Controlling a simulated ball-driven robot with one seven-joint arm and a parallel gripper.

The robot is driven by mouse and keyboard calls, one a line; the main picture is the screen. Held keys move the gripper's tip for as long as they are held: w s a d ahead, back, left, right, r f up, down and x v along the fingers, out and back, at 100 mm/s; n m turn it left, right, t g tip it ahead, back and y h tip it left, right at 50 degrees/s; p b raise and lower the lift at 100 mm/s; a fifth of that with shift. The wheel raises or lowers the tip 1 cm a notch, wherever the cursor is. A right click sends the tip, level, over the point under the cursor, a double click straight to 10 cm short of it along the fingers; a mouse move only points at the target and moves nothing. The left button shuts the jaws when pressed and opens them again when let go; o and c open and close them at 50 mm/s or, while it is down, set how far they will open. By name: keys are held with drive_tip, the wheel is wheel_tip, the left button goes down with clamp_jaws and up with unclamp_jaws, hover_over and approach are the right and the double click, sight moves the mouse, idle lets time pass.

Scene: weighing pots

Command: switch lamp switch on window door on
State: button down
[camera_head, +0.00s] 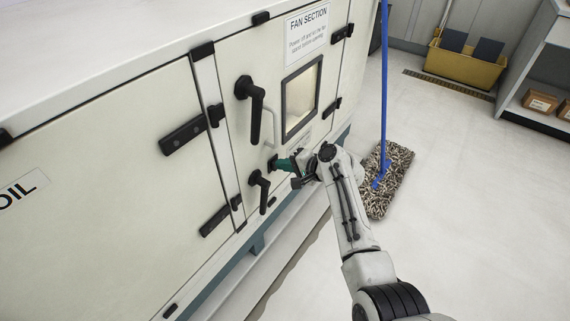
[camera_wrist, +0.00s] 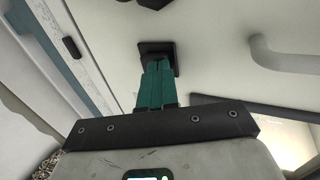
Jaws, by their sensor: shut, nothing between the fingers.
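The window door (camera_head: 285,58) is the pale panel with a framed window (camera_head: 301,97) and a FAN SECTION label. A small black switch (camera_head: 272,161) sits on it below the window; in the wrist view the black switch (camera_wrist: 152,47) is partly hidden behind the fingertips. My gripper (camera_head: 279,164) has green fingers shut together with nothing between them. In the wrist view my gripper (camera_wrist: 157,66) points at the switch, its tips at or very near it; I cannot tell whether they touch. The window looks lit with a warm glow.
Two black lever handles (camera_head: 254,108) (camera_head: 261,191) stick out left of the switch. A pale bar handle (camera_wrist: 283,60) is right of my fingers. A mop (camera_head: 384,174) stands beyond my arm. Open floor (camera_head: 470,215) lies to the right.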

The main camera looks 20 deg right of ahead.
drive_tip(key=shift+r+p, duration=0.6)
drive_tip(key=shift+r, duration=0.2)
drive_tip(key=p+v, duration=0.4)
drive_tip(key=v, duration=0.6)
drive_tip(key=shift+s+d+r, duration=0.15)
drive_tip(key=shift+s+d, duration=0.05)
drive_tip(key=shift+s, duration=0.05)
